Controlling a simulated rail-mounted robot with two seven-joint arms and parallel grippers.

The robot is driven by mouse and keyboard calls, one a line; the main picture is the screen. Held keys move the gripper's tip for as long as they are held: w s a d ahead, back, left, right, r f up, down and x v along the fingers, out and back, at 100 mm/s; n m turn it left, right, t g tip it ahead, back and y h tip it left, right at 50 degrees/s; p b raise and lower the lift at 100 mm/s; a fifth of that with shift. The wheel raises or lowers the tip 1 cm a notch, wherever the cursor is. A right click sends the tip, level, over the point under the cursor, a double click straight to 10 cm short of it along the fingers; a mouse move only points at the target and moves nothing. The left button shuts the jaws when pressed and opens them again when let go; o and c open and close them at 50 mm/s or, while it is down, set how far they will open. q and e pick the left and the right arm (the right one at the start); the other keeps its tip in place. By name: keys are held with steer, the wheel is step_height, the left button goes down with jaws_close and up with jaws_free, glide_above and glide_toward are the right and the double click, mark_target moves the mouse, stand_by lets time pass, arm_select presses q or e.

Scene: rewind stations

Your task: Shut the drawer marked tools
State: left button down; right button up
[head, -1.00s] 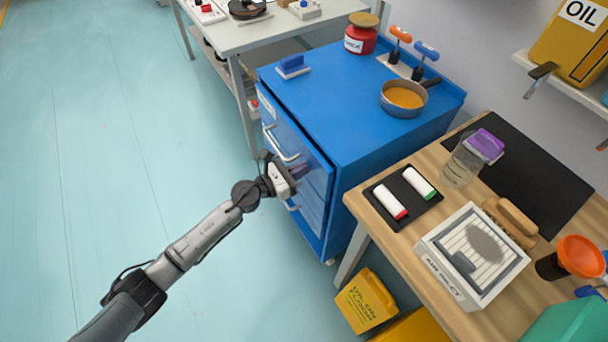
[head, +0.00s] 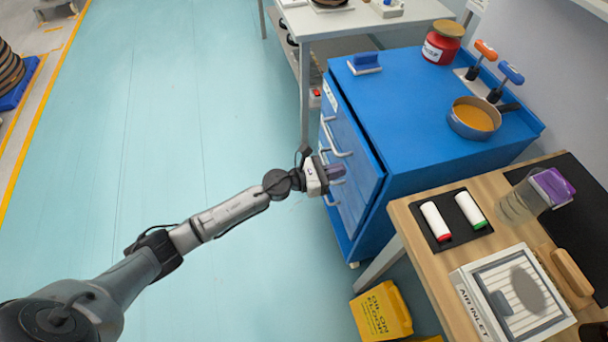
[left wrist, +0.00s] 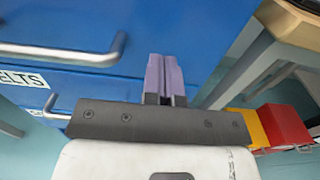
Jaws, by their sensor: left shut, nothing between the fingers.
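The blue drawer cabinet (head: 450,150) stands right of centre in the head view. Its top drawer front (head: 350,135) stands slightly proud of the body, with a dark gap along its upper edge. Labels in the head view are too small to read, so I cannot tell which drawer is marked tools. In the left wrist view, a label ending in "ELTS" (left wrist: 22,79) is on a lower drawer, below a grey bar handle (left wrist: 75,54). My left gripper (head: 337,172) is shut and empty, its purple fingers (left wrist: 165,78) at the right part of the drawer fronts; contact is unclear.
A wooden bench (head: 425,255) stands close to the cabinet's right, with a yellow container (head: 382,312) on the floor beneath. A pale table (head: 350,18) stands behind. A pan (head: 474,118) and red jar (head: 441,44) are on the cabinet.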

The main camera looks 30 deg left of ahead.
arm_select(q)
steer(key=v, duration=1)
